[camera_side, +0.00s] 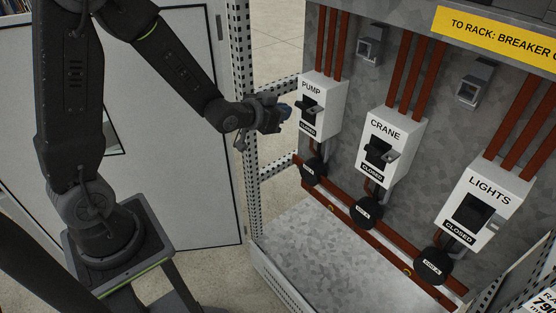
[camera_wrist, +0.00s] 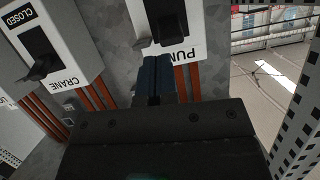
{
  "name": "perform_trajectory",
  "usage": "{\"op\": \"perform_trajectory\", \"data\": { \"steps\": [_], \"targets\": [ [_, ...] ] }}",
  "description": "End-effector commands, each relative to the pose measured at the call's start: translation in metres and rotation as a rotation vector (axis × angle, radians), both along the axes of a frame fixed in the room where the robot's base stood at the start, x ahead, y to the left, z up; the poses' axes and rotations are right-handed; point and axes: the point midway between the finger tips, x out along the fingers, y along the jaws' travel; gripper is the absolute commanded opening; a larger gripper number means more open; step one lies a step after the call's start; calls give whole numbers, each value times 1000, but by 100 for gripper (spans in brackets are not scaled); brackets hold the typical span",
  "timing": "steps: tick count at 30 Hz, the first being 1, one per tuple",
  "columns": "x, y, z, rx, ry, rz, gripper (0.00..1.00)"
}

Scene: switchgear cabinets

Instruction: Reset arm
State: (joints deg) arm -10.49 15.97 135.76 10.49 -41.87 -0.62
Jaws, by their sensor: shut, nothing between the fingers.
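My gripper (camera_side: 284,112) is shut and empty in the side view, at the end of my dark arm. Its fingertips are just left of the white PUMP breaker box (camera_side: 323,106); I cannot tell whether they touch it. In the wrist view my shut gripper (camera_wrist: 158,66) points at the PUMP box (camera_wrist: 180,20), which shows upside down and is partly hidden behind the blue fingers. The CRANE box (camera_side: 391,148) and LIGHTS box (camera_side: 483,206) stand to the right in the side view. Both carry a CLOSED label and a black switch handle.
A perforated cabinet post (camera_side: 245,120) stands close left of my gripper. Red-brown bars (camera_side: 408,75) run above the boxes. Black round parts (camera_side: 367,211) hang below them. The cabinet floor (camera_side: 330,255) is bare. A grey door (camera_side: 185,190) stands behind my arm.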

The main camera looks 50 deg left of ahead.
Motion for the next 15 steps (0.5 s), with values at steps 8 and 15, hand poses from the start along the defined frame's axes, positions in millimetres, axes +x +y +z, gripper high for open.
{"op": "perform_trajectory", "data": {
  "steps": [8, 15],
  "targets": [
    [-67, -22, 62, -6, 270, 34, 0],
    [-158, -45, 94, -46, 514, 33, 0]
  ]
}}
